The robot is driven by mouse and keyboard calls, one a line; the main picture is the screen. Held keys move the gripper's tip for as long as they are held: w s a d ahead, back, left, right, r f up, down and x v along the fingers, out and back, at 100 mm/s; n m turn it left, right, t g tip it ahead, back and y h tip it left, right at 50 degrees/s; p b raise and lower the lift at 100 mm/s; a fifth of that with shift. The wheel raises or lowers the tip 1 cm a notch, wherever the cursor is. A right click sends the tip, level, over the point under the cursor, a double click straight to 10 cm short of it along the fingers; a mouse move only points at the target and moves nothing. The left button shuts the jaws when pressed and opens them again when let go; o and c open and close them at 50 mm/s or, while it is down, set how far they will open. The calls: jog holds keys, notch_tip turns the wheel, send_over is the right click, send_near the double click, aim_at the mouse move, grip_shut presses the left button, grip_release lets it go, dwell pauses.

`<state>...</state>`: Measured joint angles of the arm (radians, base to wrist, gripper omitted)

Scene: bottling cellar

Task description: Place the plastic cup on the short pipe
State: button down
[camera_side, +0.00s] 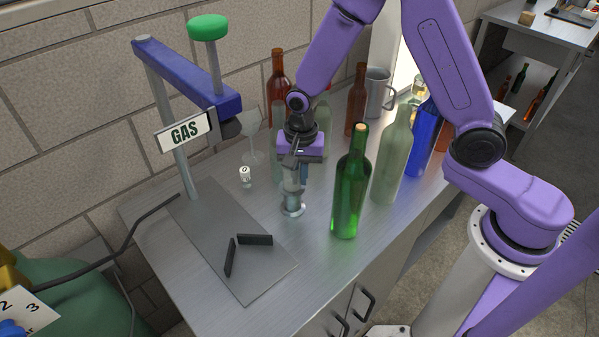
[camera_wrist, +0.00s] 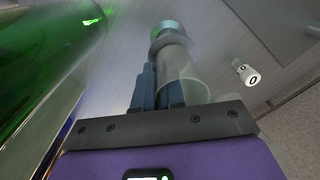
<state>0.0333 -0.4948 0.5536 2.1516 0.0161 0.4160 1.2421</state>
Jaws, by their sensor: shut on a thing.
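My gripper (camera_side: 291,183) points down at the bench and is shut on a clear, see-through plastic cup (camera_wrist: 187,90). In the wrist view the cup is between and beside the blue-grey fingers, and part of it is hidden by them. The short pipe (camera_side: 292,208), grey metal with a wide round flange, stands on the bench directly below my gripper. It also shows in the wrist view (camera_wrist: 167,42), just beyond the cup. Cup and pipe overlap in both views, so I cannot tell whether they touch.
A green bottle (camera_side: 350,190) stands close to the right of my gripper, and a pale bottle (camera_side: 392,160) behind it. More bottles and a wine glass (camera_side: 252,150) stand behind. A small white numbered piece (camera_side: 245,176) is at left.

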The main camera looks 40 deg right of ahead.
jog(key=c, duration=1.2)
grip_release()
notch_tip(320, 180, up, 12)
jog(key=shift+d+r, duration=0.1)
jog(key=shift+s, duration=0.1)
